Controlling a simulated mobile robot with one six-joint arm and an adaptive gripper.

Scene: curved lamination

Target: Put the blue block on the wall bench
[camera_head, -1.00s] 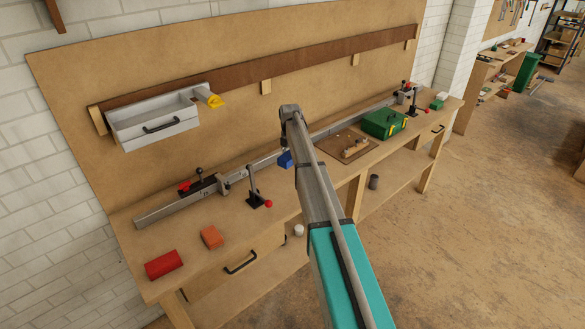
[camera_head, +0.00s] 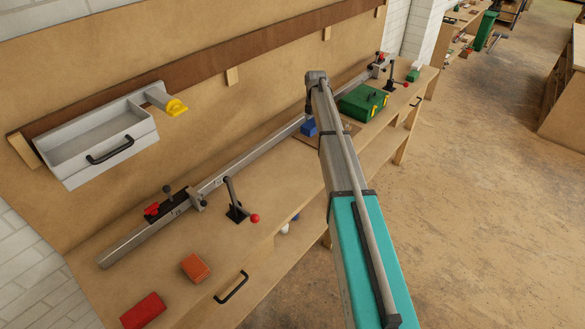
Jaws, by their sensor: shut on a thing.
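The blue block (camera_head: 308,127) shows just left of my arm's far end, over the wall bench (camera_head: 285,168). My gripper (camera_head: 309,113) hangs from that end, mostly hidden behind my arm, and is shut on the blue block. The block appears in front of the long metal rail, near the left part of a brown board (camera_head: 323,138). I cannot tell whether the block's underside touches the bench or board.
A metal rail (camera_head: 250,161) runs along the bench. A black clamp with a red knob (camera_head: 238,212), an orange block (camera_head: 195,268) and a red block (camera_head: 143,311) are at left. A green case (camera_head: 362,103) is at right. A grey drawer (camera_head: 100,140) hangs on the wall panel.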

